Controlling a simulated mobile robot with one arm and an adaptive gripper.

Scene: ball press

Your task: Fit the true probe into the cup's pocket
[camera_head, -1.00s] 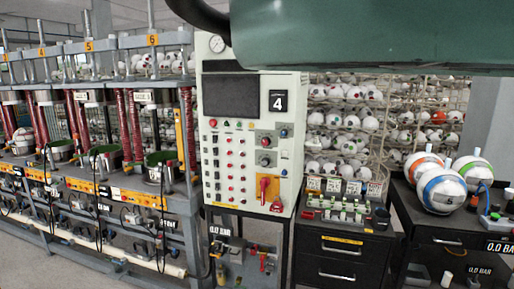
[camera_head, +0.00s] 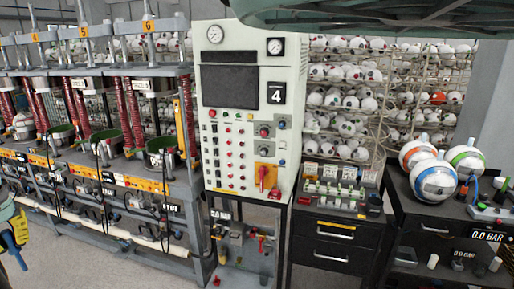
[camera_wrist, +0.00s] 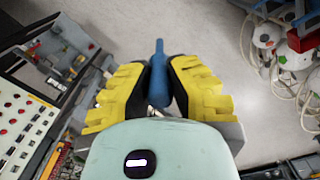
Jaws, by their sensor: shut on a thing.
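My gripper (camera_wrist: 161,84) is in the wrist view, its yellow fingers shut on a blue probe (camera_wrist: 159,62). The probe has a thin tip and a thicker body, and points away from my palm over bare floor. Part of my gripper (camera_head: 14,240) also shows at the left edge of the head view, well apart from the cabinet. A small dark cup (camera_head: 375,202) stands at the right end of the cabinet top in the head view. Its pocket is too small to make out.
The cream control panel (camera_head: 246,110) marked 4 stands in the middle. A rack of small parts (camera_head: 340,190) is on the dark cabinet (camera_head: 335,250). Balls (camera_head: 437,187) sit on the right bench. Presses line the left. Grey floor is open at lower left.

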